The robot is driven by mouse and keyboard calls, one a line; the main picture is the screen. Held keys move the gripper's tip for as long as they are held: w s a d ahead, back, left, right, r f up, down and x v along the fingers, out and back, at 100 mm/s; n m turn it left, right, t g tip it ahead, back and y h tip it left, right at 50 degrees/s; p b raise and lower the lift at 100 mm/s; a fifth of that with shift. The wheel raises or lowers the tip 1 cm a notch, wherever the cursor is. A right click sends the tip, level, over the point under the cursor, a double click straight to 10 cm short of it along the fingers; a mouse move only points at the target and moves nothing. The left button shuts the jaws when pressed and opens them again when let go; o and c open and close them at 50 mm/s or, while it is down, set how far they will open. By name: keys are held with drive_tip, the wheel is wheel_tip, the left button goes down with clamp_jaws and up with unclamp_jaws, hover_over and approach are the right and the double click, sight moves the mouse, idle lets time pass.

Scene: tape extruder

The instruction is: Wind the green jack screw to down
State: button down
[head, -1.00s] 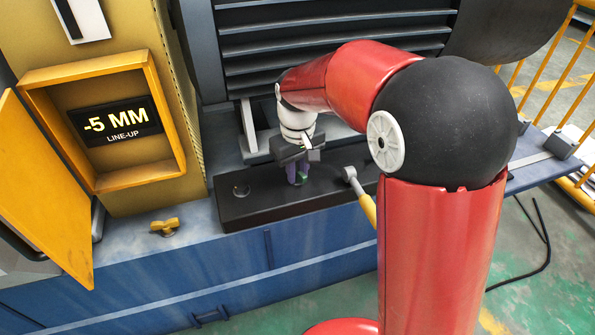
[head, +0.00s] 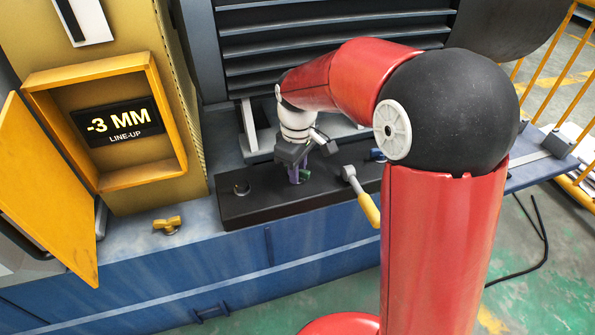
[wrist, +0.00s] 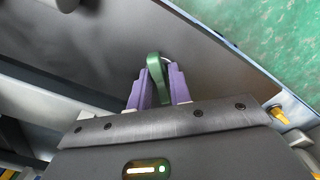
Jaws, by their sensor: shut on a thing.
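The green jack screw shows in the wrist view as a green handle (wrist: 155,72) between the two purple fingers of my gripper (wrist: 160,88). The fingers are shut on it. In the head view my gripper (head: 298,174) points down over the black block, and only a small bit of the green screw (head: 304,177) shows beside the purple fingers. A display (head: 117,121) in the yellow cabinet at the left reads "-3 MM LINE-UP".
A black block (head: 240,208) lies on the blue machine bed, with a dark round fitting at its left. A yellow-handled tool (head: 366,206) stands right of my gripper. A yellow wing knob (head: 167,225) sits at the front left. The open yellow door (head: 45,190) hangs at the far left.

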drive_tip(key=shift+r, duration=0.1)
drive_tip(key=n+p, duration=0.1)
drive_tip(key=n, duration=0.2)
drive_tip(key=shift+n, duration=0.9)
drive_tip(key=shift+p, duration=0.3)
drive_tip(key=n+p, duration=0.1)
drive_tip(key=n, duration=0.2)
drive_tip(key=shift+r, duration=0.1)
drive_tip(key=c, duration=1.7)
unclamp_jaws()
drive_tip(key=shift+n+p, duration=0.35)
drive_tip(key=shift+n, duration=0.15)
drive_tip(key=shift+c, duration=0.2)
drive_tip(key=o, duration=0.4)
drive_tip(key=shift+f, duration=0.2)
drive_tip(key=shift+c, duration=0.2)
